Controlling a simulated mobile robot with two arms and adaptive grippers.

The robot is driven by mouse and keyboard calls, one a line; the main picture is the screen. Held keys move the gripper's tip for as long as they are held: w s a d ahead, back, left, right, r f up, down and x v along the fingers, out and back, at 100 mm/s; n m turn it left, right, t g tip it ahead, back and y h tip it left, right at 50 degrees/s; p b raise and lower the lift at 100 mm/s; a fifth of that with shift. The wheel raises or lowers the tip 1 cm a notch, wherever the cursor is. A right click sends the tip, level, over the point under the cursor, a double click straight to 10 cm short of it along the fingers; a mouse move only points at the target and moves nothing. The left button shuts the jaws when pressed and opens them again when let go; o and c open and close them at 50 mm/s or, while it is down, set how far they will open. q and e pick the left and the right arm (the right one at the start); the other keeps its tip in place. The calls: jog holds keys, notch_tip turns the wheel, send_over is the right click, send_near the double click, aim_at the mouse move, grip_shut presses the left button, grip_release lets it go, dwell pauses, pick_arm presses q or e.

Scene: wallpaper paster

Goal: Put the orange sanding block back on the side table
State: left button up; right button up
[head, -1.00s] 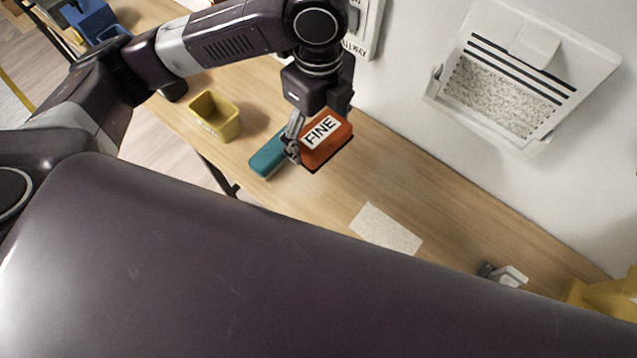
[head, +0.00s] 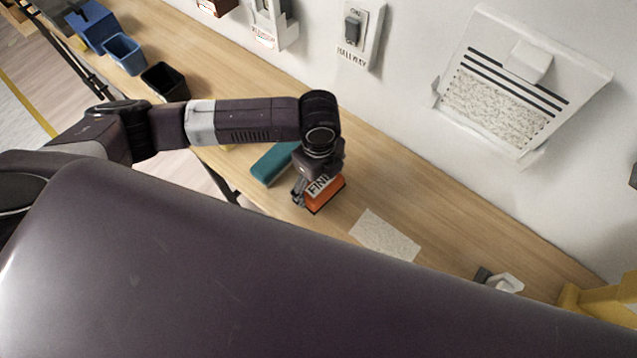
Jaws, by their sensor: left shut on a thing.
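The orange sanding block (head: 325,196) with a white "FINE" label is in the head view, near the middle of the long wooden table (head: 430,205). My left gripper (head: 311,190) is shut on it from above, and the gripper covers part of the label. The block is low over the table near its front edge; I cannot tell whether it touches the wood. My right gripper is not in view.
A teal block (head: 273,164) lies just left of the gripper. A speckled sheet (head: 385,235) lies to the right. Black (head: 164,82) and blue (head: 124,54) bins stand at the far left. A grey-white tool (head: 500,281) lies at the right. Wood behind the gripper is clear.

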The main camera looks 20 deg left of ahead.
pick_arm(q)
jog(key=shift+f, duration=0.75)
jog(key=shift+f, duration=0.3)
jog(key=o, duration=1.2)
